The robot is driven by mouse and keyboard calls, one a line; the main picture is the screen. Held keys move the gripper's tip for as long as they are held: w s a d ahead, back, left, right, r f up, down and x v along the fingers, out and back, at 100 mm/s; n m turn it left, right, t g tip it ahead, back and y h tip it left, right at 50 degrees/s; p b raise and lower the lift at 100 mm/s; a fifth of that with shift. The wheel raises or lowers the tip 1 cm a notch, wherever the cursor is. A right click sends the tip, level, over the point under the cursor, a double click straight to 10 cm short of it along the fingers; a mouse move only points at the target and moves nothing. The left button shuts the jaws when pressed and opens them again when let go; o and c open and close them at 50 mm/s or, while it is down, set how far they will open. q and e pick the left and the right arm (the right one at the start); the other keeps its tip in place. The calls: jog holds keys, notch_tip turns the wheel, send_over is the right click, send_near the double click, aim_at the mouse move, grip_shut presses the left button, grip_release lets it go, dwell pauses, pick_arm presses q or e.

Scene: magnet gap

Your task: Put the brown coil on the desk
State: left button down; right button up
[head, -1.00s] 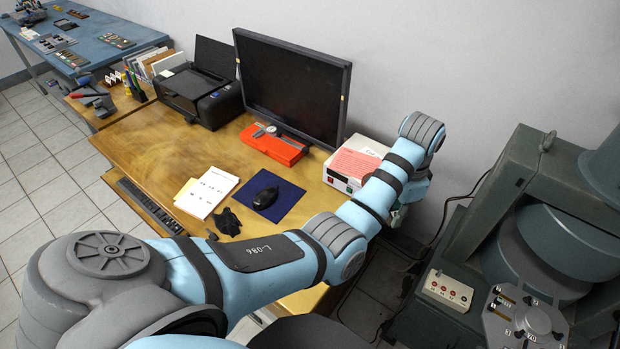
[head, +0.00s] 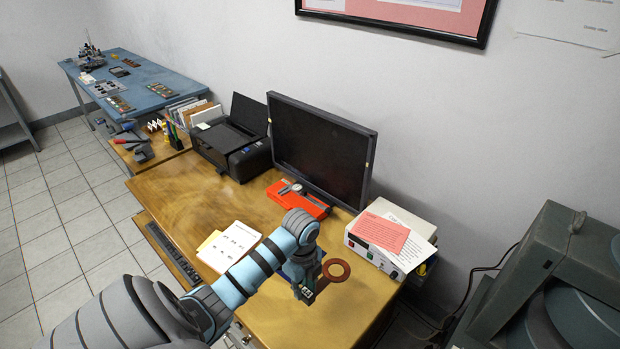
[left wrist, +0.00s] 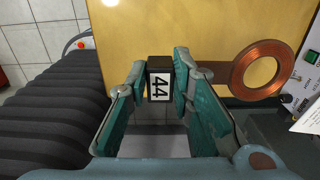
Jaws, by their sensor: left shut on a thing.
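The brown coil (head: 336,270) is a flat copper ring over the front right part of the wooden desk (head: 185,190). My left gripper (head: 308,288) is beside it, shut on a dark block marked 44. In the left wrist view, the block stands between the fingertips (left wrist: 160,78), and a brown strip runs from behind the right finger to the coil (left wrist: 262,69), so block and coil look like one piece. The coil appears to be held above the desk; its height is hard to tell. My right gripper is not in view.
A white box with papers (head: 390,240) stands right of the coil, near the monitor (head: 320,150). A red case (head: 297,199), white papers (head: 230,245) and a printer (head: 232,140) are on the desk. My arm hides most of the blue mat.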

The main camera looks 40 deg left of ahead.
pick_arm(q)
notch_tip(320, 180, down, 13)
jog(key=b, duration=0.2)
jog(key=shift+f+b, duration=0.2)
jog(key=shift+b, duration=0.2)
jog(key=shift+r, duration=0.1)
jog(key=c, duration=1.4)
grip_release()
jog(key=shift+s, duration=0.1)
notch_tip(320, 180, up, 12)
jog(key=p, duration=0.3)
jog(key=shift+a+r, duration=0.1)
